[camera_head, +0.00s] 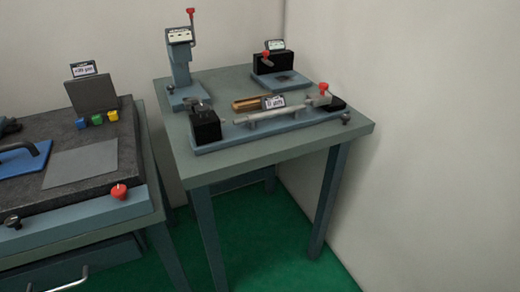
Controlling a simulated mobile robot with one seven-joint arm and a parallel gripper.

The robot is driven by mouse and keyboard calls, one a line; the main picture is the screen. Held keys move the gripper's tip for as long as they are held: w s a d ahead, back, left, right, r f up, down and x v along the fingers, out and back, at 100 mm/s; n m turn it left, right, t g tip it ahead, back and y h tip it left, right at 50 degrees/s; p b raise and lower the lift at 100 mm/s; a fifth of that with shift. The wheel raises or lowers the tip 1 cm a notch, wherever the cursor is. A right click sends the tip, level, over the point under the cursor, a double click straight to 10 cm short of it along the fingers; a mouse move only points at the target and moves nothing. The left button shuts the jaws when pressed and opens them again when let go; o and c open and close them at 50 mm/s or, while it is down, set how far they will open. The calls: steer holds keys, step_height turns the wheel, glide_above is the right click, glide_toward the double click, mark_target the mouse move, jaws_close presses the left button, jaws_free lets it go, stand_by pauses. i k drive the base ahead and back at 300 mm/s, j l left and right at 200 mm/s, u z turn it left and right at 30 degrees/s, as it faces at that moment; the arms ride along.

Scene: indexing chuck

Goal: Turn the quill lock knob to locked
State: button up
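A blue-based bench fixture (270,133) lies along the front of the green-grey table. A black block (206,127) stands at its left end, and a thin light bar (265,116) runs from there to the right. At its right end are a grey tailstock-like part (318,100) with a red knob (324,87) on top. A small dark knob (346,117) sits at the base's right end. I cannot tell which of these is the quill lock knob, nor its setting. My gripper is not in view.
Behind the fixture stand a tall blue device (180,63) with a red-tipped lever and a black device (273,64) with a red knob. A granite plate (95,150) on a left bench holds coloured blocks.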

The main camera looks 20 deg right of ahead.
mark_target(344, 118)
steer(key=l+z, duration=0.1)
steer(key=z, duration=0.3)
steer(key=i+z, duration=0.1)
steer(key=z, duration=0.7)
steer(key=i+z, duration=0.15)
steer(key=z, duration=0.25)
